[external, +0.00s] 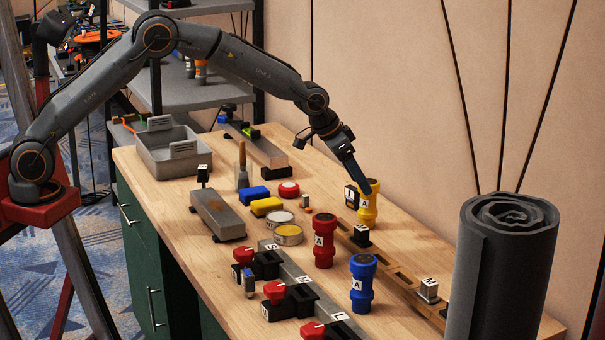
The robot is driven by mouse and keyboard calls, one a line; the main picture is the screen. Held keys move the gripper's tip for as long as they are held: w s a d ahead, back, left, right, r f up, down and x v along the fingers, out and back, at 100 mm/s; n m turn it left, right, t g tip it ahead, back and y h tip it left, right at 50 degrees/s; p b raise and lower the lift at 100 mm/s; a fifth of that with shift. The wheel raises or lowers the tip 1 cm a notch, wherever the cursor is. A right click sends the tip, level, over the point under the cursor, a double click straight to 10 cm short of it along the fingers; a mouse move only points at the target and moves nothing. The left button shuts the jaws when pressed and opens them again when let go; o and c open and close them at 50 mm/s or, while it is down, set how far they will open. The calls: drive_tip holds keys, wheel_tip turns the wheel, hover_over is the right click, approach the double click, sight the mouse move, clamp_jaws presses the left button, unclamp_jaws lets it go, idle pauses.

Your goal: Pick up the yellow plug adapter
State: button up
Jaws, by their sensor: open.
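The yellow plug adapter (368,213) stands upright on the wooden table, near its far right edge, with a white "A" label. My gripper (366,187) comes down from the upper left, with its fingers at the top of the yellow adapter. Its jaws are open. I cannot tell from this view whether a finger touches the adapter. A dark block with a white label (351,196) sits just left of the yellow adapter.
A red adapter (324,242) and a blue adapter (362,284) stand nearer the camera. A wooden rail (397,272) runs close by. A large dark roll (495,270) stands at the right. Tins (288,235) and coloured blocks lie to the left.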

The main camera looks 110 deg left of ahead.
sight(368, 200)
drive_tip(key=shift+p+x, duration=0.35)
drive_tip(key=shift+x, duration=1.05)
drive_tip(key=x, duration=0.1)
drive_tip(key=p+x, duration=0.1)
drive_tip(key=x, duration=0.1)
drive_tip(key=shift+s+a+f+p, duration=0.2)
drive_tip(key=shift+s+f+p, duration=0.1)
drive_tip(key=shift+f, duration=0.15)
drive_tip(key=shift+w+a+f, duration=0.2)
drive_tip(key=shift+w+f, duration=0.15)
drive_tip(key=shift+f, duration=0.2)
drive_tip(key=c, duration=1.1)
